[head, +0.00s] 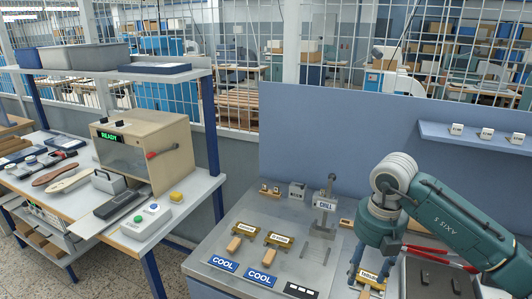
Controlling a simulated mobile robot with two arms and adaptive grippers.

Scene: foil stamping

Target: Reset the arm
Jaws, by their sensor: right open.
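My right arm comes in from the right, and its green wrist hangs over the front of the grey bench (215,247). My right gripper (369,277) is open and points down, its fingers around or just above a labelled brass piece with a wooden handle (371,284). I cannot tell whether they touch it. Two similar brass pieces, one at the left (251,229) and one nearer the middle (278,238), lie on the bench beside blue COOL signs (223,264). My left gripper is not in view.
A small metal stand (324,205) rises mid-bench. Red-handled pliers (430,252) and a dark case (435,278) lie right of my gripper. A blue panel (330,145) closes the back.

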